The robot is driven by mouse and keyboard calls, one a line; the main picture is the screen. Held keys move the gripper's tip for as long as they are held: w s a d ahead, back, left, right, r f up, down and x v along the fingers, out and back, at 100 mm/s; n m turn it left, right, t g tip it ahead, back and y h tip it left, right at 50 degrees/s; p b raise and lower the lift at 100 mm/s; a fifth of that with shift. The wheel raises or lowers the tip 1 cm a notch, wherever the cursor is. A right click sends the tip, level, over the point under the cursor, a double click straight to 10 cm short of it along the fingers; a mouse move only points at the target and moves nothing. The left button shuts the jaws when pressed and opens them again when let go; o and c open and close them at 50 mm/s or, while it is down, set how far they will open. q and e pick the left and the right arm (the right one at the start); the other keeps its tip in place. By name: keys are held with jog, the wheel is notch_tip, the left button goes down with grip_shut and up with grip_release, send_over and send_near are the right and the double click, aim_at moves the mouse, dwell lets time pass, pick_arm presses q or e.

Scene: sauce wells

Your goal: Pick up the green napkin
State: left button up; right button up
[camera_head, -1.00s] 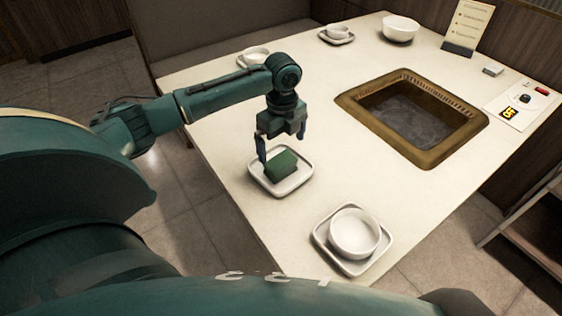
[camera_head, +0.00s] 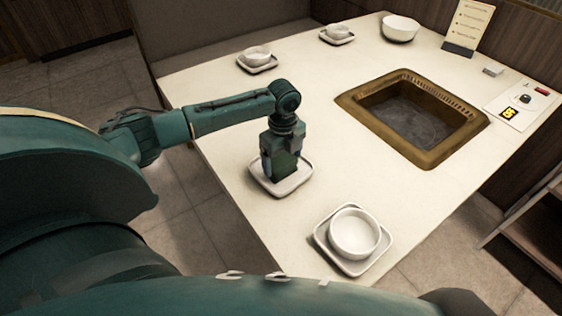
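The green napkin (camera_head: 279,170) is on a white square plate (camera_head: 295,184) near the left edge of the table. It is mostly hidden by my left gripper and hard to tell apart from it. My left gripper (camera_head: 280,172) points straight down over the plate, with its fingers low around the napkin. I cannot tell whether the fingers are apart from the napkin or closed on it. My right gripper is not in view.
A white bowl on a square plate (camera_head: 321,236) stands nearer on the table. Cups on plates (camera_head: 257,58) and a large bowl (camera_head: 400,29) stand farther back. A sunken brown-framed grill (camera_head: 412,115) lies to the right. Bare table surrounds the plate.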

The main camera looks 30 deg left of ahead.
aim_at(283, 162)
pick_arm(q)
jog(key=c, duration=0.6)
notch_tip(283, 162, up, 10)
dwell(0.4)
